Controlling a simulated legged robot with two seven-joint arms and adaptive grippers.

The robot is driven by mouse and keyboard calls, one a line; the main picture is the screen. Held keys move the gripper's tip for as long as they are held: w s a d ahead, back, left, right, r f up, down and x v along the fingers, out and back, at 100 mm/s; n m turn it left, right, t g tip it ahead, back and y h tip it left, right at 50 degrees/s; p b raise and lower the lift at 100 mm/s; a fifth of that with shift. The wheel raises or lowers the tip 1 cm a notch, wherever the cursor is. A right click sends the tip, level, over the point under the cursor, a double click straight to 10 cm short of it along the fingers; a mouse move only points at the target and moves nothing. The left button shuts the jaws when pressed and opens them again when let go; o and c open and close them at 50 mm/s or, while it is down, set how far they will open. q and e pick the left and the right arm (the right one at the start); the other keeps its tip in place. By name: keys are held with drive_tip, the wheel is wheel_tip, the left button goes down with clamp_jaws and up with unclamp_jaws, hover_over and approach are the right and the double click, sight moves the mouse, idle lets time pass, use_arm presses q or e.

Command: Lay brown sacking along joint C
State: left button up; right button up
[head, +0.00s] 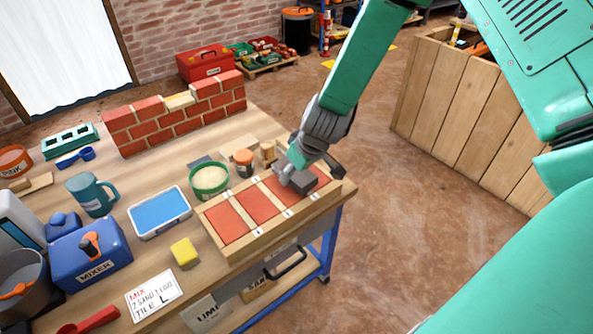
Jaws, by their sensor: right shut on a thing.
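A wooden frame (292,229) at the table's right edge holds a row of red bricks (228,222) with pale, labelled joints between them. The letters are too small to read, so I cannot tell which joint is C. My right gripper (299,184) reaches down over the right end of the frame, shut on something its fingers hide. A grey block-like part shows at its tip, low over the rightmost brick. I cannot make out any brown sacking. My left gripper is not in view.
A green-rimmed bowl (210,180), an orange-lidded jar (244,163), a blue tray (160,212) and a yellow sponge (185,253) stand left of the frame. A small brick wall (175,122) stands behind. The floor right of the table is clear up to a wooden crate (465,110).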

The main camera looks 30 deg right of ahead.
drive_tip(key=shift+d+f, duration=0.45)
drive_tip(key=shift+d, duration=0.1)
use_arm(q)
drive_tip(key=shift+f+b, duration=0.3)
use_arm(e)
drive_tip(key=shift+a+f, duration=0.2)
drive_tip(key=shift+a, duration=0.2)
drive_tip(key=o, duration=0.9)
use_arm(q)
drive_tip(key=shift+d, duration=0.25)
use_arm(e)
drive_tip(key=shift+o, duration=1.1)
drive_tip(key=shift+d+f, duration=0.15)
drive_tip(key=shift+d, duration=0.1)
drive_tip(key=shift+s, duration=0.1)
